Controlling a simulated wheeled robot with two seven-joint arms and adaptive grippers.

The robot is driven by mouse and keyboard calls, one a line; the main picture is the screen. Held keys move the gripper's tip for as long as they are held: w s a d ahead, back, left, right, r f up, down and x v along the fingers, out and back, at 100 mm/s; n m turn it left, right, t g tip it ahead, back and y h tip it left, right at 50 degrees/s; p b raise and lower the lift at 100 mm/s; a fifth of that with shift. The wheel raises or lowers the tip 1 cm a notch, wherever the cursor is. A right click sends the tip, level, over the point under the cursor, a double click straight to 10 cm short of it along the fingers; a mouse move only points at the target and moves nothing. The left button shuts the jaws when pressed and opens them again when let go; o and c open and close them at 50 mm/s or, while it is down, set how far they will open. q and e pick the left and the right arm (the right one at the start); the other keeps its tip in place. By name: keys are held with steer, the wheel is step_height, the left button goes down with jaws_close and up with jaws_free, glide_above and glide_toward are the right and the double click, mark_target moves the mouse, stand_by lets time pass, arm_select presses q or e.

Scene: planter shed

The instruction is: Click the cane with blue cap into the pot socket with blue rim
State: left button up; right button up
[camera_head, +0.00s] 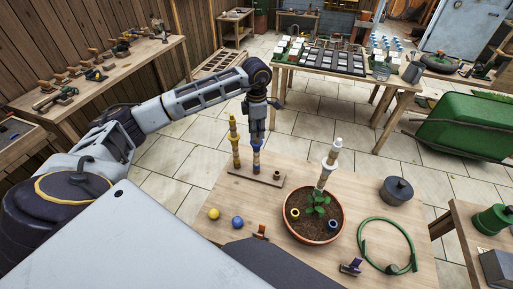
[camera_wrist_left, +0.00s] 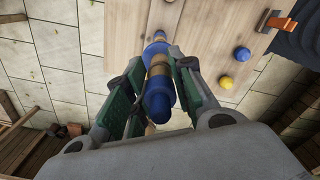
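My left gripper (camera_head: 257,138) points down at the cane with blue cap (camera_head: 256,160), which stands upright in a wooden rack (camera_head: 243,174). In the left wrist view the blue cap (camera_wrist_left: 156,106) lies between the green-padded fingers, and the fingertips (camera_wrist_left: 158,62) close in on the cane on both sides. The terracotta pot (camera_head: 313,239) holds soil, a small plant, a socket with yellow rim (camera_head: 295,213) and the socket with blue rim (camera_head: 332,224), which looks empty. A white cane (camera_head: 328,168) stands upright in the pot. My right gripper is not in view.
A yellow cane (camera_head: 234,140) stands left of the gripper in the rack. A yellow ball (camera_head: 214,214) and blue ball (camera_head: 237,222) lie in front. A green hose ring (camera_head: 363,246) and dark lidded pot (camera_head: 397,190) are right of the pot.

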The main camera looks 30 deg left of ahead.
arm_select(q)
jaws_close()
steer(key=shift+r+p, duration=1.8)
steer(key=shift+r, duration=1.65)
steer(key=shift+f, duration=0.1)
